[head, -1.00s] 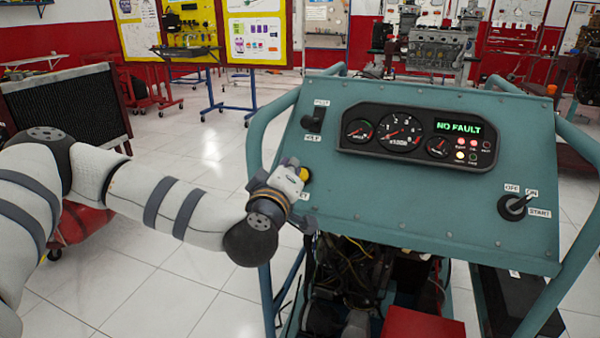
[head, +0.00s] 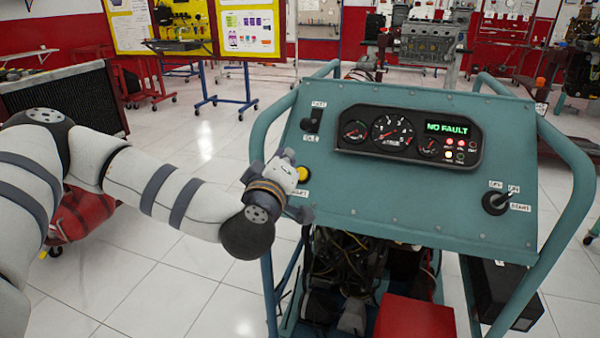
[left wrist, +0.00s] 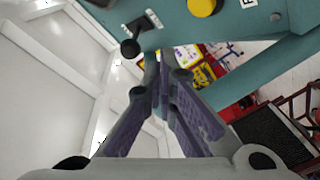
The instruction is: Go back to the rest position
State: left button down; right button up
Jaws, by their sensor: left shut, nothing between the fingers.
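My left gripper (head: 300,190) is at the left edge of the teal control panel (head: 420,195), beside a yellow button (head: 302,174) that it partly hides. In the left wrist view its fingers (left wrist: 160,75) are together and empty, with the yellow button (left wrist: 203,6) at the top edge and a black lever (left wrist: 131,48) near the fingertips. I cannot tell whether the fingers touch the panel. The gauge cluster (head: 408,134) reads NO FAULT. A key switch (head: 495,202) is at the panel's right. My right gripper is not in view.
The panel's teal tube frame (head: 572,200) surrounds it, with wiring and a red box (head: 413,317) below. A radiator (head: 65,102) stands at the left. An engine on a stand (head: 437,42) is at the back. White tiled floor (head: 180,265) is clear at the lower left.

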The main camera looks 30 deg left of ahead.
pick_arm(q)
jog(key=s+d+f+m+g+h, duration=0.2)
jog(key=d+f+m+h, duration=0.25)
jog(key=d+f, duration=0.5)
jog(key=s+d+f+m+g+h, duration=0.25)
jog(key=s+d+f, duration=0.25)
jog(key=s+f, duration=0.35)
jog(key=s+d+f+m+g+h, duration=0.2)
jog(key=s+d+f+m+g, duration=0.15)
jog(key=s+f, duration=0.45)
jog(key=s+a+f+m+g, duration=0.1)
jog(key=s+a+f+g, duration=0.1)
jog(key=s, duration=0.6)
jog(key=s+a+f+m+g+y, duration=0.1)
jog(key=s+a+f+g, duration=0.2)
jog(key=s, duration=0.6)
jog(key=s+a+f+m+g+y, duration=0.1)
jog(key=s+a+f+m+g, duration=0.1)
jog(key=s+g, duration=0.3)
jog(key=s+a, duration=0.1)
jog(key=s, duration=0.2)
jog(key=shift+s+f+g, duration=0.25)
jog(key=shift+g, duration=0.05)
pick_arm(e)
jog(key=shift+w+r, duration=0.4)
